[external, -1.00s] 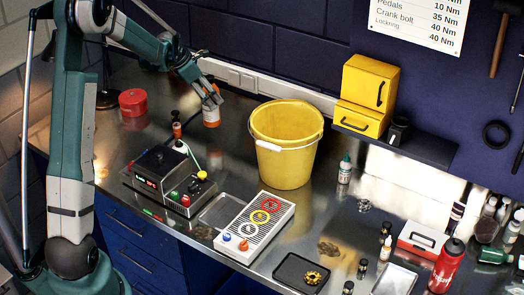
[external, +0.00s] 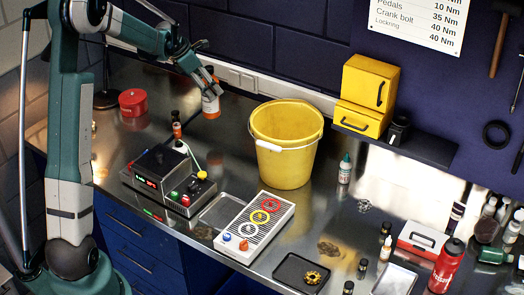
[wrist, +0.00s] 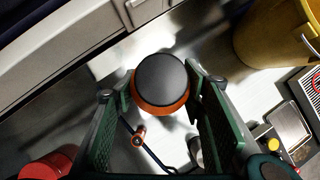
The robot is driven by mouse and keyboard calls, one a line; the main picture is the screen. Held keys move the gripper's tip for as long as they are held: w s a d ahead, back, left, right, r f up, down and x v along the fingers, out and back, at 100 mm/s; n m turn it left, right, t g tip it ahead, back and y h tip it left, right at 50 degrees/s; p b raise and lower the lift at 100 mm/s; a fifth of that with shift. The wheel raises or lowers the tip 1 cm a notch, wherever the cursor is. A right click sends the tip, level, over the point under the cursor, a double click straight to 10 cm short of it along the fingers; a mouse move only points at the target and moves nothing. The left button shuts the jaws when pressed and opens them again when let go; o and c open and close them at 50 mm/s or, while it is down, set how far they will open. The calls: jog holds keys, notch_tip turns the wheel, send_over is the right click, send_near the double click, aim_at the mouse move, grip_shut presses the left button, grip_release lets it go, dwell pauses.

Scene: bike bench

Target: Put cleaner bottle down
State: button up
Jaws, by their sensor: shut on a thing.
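The cleaner bottle (external: 211,104), white and orange, is between the fingers of my gripper (external: 209,88) at the back of the bench, left of the yellow bucket. In the wrist view the bottle shows from above as a dark round cap with an orange rim (wrist: 162,82). The fingers of my gripper (wrist: 160,100) stand on either side of it, shut on it. The bottle looks upright. I cannot tell for sure whether its base touches the bench.
The yellow bucket (external: 285,150) stands to the right. A red round container (external: 133,103) is to the left. A black device with a red display (external: 158,172) and small bottles (external: 176,127) are in front. Bare metal bench (external: 232,130) lies between bottle and bucket. The wall is close behind.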

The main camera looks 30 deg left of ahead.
jog(key=shift+r, duration=0.1)
dwell(0.3)
notch_tip(320, 180, up, 18)
jog(key=shift+f, duration=0.1)
jog(key=s+d+r+m+g+h+b, duration=0.15)
jog(key=s+d, duration=0.25)
jog(key=d, duration=1.1)
jog(key=s+d+m, duration=0.2)
jog(key=s+d, duration=0.2)
jog(key=d, duration=1.1)
jog(key=s+d+f+m+g+b, duration=0.1)
jog(key=s+d+m, duration=0.1)
jog(key=s+d, duration=1)
jog(key=s+d+m+g, duration=0.1)
jog(key=s+d+m, duration=0.1)
jog(key=s+d, duration=0.95)
notch_tip(320, 180, down, 18)
jog(key=w+d, duration=0.2)
jog(key=shift+d+h, duration=0.25)
jog(key=shift+h, duration=0.2)
jog(key=shift+f, duration=0.2)
